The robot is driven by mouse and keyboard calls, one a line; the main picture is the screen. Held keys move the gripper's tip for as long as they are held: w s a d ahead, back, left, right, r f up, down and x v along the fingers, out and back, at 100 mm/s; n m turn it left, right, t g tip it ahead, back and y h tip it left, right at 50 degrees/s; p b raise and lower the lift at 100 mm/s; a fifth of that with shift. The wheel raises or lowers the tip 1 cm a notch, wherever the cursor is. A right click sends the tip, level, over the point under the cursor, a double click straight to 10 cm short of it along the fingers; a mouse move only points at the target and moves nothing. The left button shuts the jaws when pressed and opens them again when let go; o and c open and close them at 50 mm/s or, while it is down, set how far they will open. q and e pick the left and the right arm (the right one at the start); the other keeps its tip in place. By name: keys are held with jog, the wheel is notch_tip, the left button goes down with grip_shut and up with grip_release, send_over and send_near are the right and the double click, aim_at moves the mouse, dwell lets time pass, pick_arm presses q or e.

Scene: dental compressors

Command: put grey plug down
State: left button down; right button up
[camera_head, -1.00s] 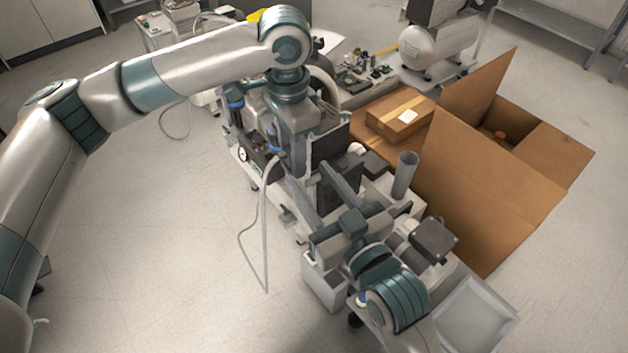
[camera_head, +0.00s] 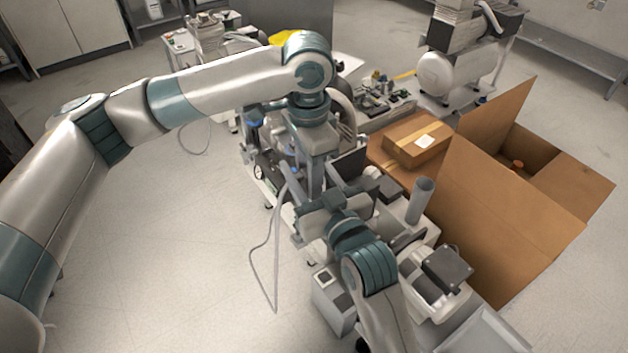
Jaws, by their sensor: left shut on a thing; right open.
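My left gripper (camera_head: 316,188) reaches down from the big arm on the left, over the near compressor unit (camera_head: 262,172). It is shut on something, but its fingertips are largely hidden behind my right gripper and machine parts. The grey plug cannot be made out. A thin grey cable (camera_head: 277,265) hangs in a long loop from beside the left gripper down toward the floor. My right gripper (camera_head: 338,178) comes up from the bottom, close to the left one, and is open. Whether the two touch cannot be told.
A grey cylinder (camera_head: 420,200) and a dark-topped device (camera_head: 447,268) stand to the right. An open cardboard box (camera_head: 510,215) and a closed carton (camera_head: 416,139) lie beyond. The floor at left is clear.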

jog(key=shift+x, duration=0.85)
grip_shut()
pick_arm(q)
jog(key=c, duration=1.2)
grip_release()
jog(key=shift+r, duration=0.1)
notch_tip(320, 180, up, 12)
jog(key=shift+f, duration=0.1)
jog(key=shift+f, duration=0.1)
